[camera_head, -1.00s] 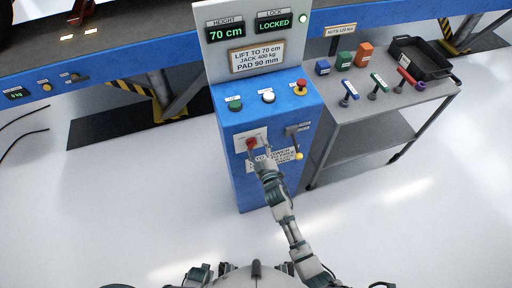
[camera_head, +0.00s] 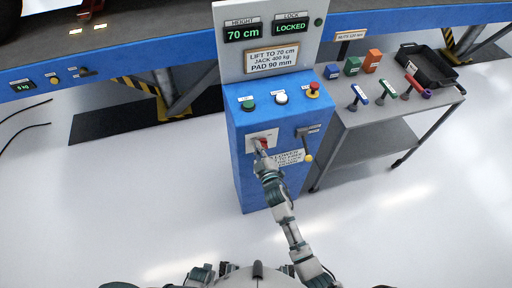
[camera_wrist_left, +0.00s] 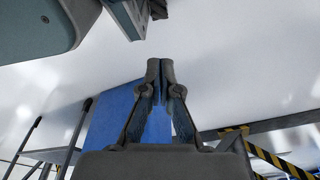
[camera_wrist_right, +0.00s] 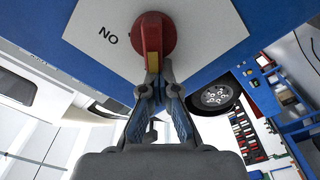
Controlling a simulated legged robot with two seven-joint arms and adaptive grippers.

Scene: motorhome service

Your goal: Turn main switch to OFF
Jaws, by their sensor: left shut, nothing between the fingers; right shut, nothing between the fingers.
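The main switch is a red round knob with a yellow stripe (camera_wrist_right: 155,38) on a pale plate (camera_wrist_right: 205,25) in the right wrist view; the plate reads ON at one side, seen upside down. In the head view the red knob (camera_head: 262,144) sits on the blue console's front, partly hidden by my right gripper (camera_head: 263,157). My right gripper (camera_wrist_right: 155,75) is shut, its tips touching or very close to the striped handle, with nothing held. My left gripper (camera_wrist_left: 160,65) is shut and empty over the pale floor.
The blue console (camera_head: 250,190) also carries green, white and red buttons and a lever with a yellow tip (camera_head: 308,157) close to the right of the switch. Its displays read 70 cm and LOCKED. A grey cart (camera_head: 385,128) with tools stands at right.

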